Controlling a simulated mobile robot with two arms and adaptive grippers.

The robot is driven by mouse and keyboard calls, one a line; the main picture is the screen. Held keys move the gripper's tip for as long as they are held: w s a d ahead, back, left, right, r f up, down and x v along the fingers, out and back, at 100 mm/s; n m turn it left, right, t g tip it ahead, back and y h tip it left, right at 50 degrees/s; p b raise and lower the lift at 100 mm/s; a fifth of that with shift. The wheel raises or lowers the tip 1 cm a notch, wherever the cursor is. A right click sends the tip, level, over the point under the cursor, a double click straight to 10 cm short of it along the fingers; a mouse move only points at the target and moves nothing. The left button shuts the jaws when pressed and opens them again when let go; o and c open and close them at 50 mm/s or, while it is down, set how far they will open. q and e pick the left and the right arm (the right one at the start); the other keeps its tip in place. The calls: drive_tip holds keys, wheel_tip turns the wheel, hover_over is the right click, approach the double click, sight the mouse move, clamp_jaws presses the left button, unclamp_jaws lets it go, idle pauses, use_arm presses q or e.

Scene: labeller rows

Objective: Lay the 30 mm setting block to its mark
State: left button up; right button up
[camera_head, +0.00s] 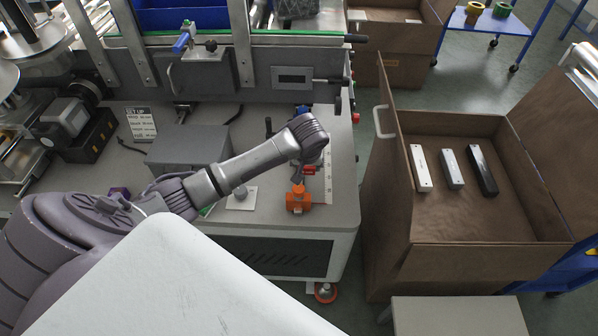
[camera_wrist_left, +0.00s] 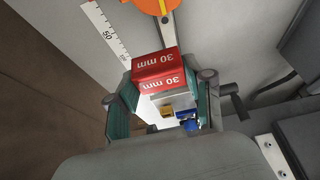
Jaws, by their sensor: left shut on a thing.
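The red 30 mm setting block (camera_wrist_left: 158,72) sits between the fingers of my left gripper (camera_wrist_left: 166,84) in the left wrist view. The gripper is shut on it, and its "30 mm" print faces the camera. In the head view my left gripper (camera_head: 302,170) is over the right end of the machine bench, and a bit of the red block (camera_head: 309,170) shows beside it. A white scale strip (camera_head: 328,176) lies to its right, and it also shows in the wrist view (camera_wrist_left: 106,32). I cannot make out the mark. My right gripper is not in view.
An orange clamp-like part (camera_head: 298,198) stands close in front of the gripper. A grey box (camera_head: 187,150) and a set-up card (camera_head: 141,124) are to the left. A brown carton (camera_head: 490,257) with white, grey and black bars stands right, beyond the bench edge.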

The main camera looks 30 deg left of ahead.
use_arm(q)
drive_tip(key=shift+s+a+f, duration=0.2)
drive_tip(key=shift+s+f, duration=0.25)
drive_tip(key=shift+s, duration=0.2)
drive_tip(key=shift+s+a+f, duration=0.2)
drive_tip(key=shift+s+f, duration=0.2)
drive_tip(key=shift+s, duration=0.2)
wheel_tip(320, 180, down, 4)
drive_tip(key=shift+r, duration=0.1)
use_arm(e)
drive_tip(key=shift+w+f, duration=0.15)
use_arm(q)
drive_tip(key=shift+f, duration=0.2)
drive_tip(key=o, duration=1.3)
drive_tip(key=shift+r, duration=0.15)
drive_tip(key=p+v, duration=0.1)
drive_tip(key=v, duration=1.1)
drive_tip(key=shift+p, duration=0.3)
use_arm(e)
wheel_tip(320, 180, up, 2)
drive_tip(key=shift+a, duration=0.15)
use_arm(q)
drive_tip(key=shift+d, duration=0.1)
